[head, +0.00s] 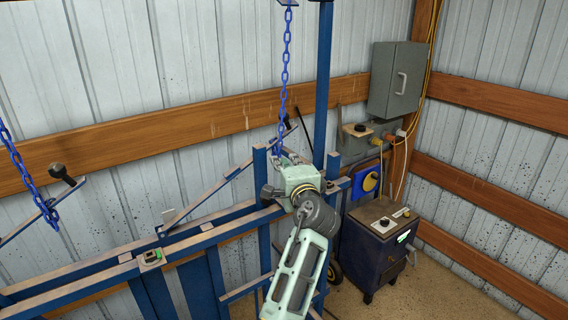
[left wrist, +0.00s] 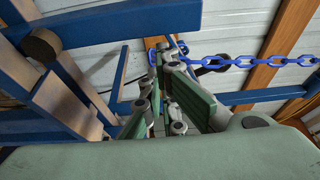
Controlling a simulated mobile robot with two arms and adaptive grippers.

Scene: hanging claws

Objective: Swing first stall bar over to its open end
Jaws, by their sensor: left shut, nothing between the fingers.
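My left gripper (head: 286,161) is shut and empty, at the upper rails of the blue stall frame in the middle of the head view. In the left wrist view its green-padded fingers (left wrist: 163,72) converge. A slanted blue stall bar (head: 228,176) rises rightward from the frame to just behind my gripper. A second slanted bar (head: 38,212), with a dark knob, stands at the left edge. I cannot tell which is called first. A blue chain (head: 285,62) hangs right behind my fingertips. My right gripper is out of view.
Blue rails (head: 95,268) run along the lower left, and a blue post (head: 323,80) stands right of the chain. Another chain (head: 20,160) hangs at the left. A dark cabinet (head: 372,245) stands at right, below a grey wall box (head: 397,80).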

